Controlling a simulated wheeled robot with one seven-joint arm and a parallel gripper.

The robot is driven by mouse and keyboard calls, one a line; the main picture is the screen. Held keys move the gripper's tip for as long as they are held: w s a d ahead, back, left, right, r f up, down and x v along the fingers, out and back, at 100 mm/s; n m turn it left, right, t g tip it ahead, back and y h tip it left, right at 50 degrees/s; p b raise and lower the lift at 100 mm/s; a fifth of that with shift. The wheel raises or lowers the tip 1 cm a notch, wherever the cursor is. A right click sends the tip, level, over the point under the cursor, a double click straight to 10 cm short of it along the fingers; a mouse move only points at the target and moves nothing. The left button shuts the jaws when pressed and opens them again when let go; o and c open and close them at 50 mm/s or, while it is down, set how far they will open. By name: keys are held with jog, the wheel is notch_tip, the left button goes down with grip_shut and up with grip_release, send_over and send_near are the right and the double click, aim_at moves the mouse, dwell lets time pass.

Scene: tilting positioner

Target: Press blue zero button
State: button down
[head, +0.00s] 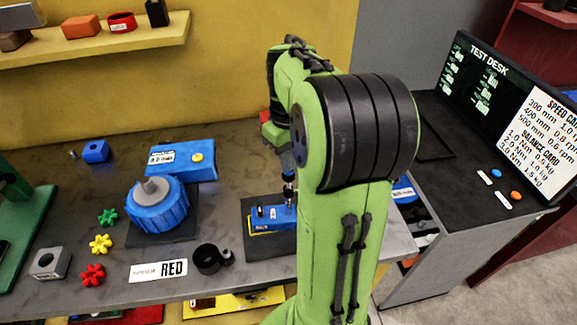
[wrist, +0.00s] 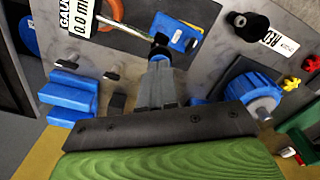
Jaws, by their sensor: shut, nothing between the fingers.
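A round blue button (head: 497,173) sits on the grey desk at the right in the head view, beside an orange button (head: 516,195); the white labels by them are too small to read. My gripper (wrist: 160,68) is shut and empty in the wrist view. It points toward a blue fixture with a yellow edge (wrist: 182,34), which lies on a dark plate on the bench in the head view (head: 272,218). I cannot tell whether the fingertips touch that fixture. My gripper is well left of the blue button, and my arm hides most of it in the head view.
A gauge label (wrist: 77,28) shows in the wrist view.

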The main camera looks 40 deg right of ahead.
notch_tip(320, 180, up, 6)
jog(key=p, duration=0.5)
jog(key=shift+f, duration=0.2)
jog(key=s+a+r+t, duration=0.1)
jog(key=s+a+t, duration=0.1)
jog(key=a, duration=0.4)
jog(key=s+a+r+t, duration=0.1)
jog(key=s+a, duration=0.4)
jog(key=a, duration=0.2)
jog(key=s+a+r+t, duration=0.1)
jog(key=s+a+t, duration=0.1)
jog(key=s+a, duration=0.2)
jog(key=a, duration=0.3)
jog(key=shift+n+t, duration=0.3)
jog(key=shift+n, duration=0.1)
jog(key=shift+s, duration=0.1)
